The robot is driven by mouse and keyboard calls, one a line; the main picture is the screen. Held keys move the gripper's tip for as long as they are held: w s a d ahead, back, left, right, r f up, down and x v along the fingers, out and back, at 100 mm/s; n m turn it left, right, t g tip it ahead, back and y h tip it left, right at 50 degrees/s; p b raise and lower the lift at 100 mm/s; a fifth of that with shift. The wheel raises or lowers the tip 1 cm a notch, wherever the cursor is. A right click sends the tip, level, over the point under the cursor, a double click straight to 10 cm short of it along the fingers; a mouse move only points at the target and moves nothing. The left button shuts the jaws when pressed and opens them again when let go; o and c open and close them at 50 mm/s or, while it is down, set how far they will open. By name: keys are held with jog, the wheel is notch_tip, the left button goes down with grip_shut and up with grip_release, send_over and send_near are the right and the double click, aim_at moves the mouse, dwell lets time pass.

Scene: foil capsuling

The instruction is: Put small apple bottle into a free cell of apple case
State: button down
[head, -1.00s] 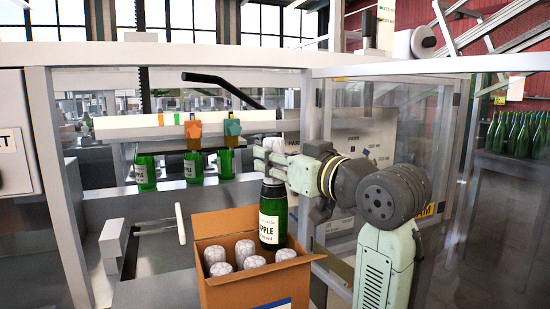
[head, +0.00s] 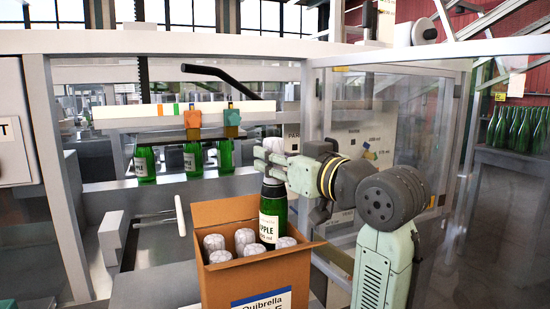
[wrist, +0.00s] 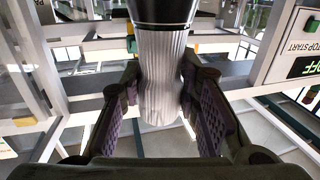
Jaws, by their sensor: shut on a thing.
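The small apple bottle (head: 273,213) is green with a white label reading "APPLE" and a silver foil top. My gripper (head: 271,158) is shut on its foil-covered neck and holds it upright. In the wrist view the silver foil neck (wrist: 160,75) is between the two finger pads of my gripper (wrist: 160,110). The apple case (head: 219,284) is an open cardboard box with a blue label. I cannot see the cell walls or whether the bottle touches the bottom.
Several green bottles (head: 193,160) stand on the line behind, under an orange clamp (head: 192,119) and a teal clamp (head: 232,118). Clear guard panels and a metal post (head: 62,180) surround the work area. A white-handled lever (head: 180,216) stands left of the case.

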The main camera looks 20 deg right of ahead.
aim_at(274, 195)
jog(key=shift+f+b, duration=1)
jog(key=shift+f, duration=0.4)
jog(key=shift+r, duration=0.15)
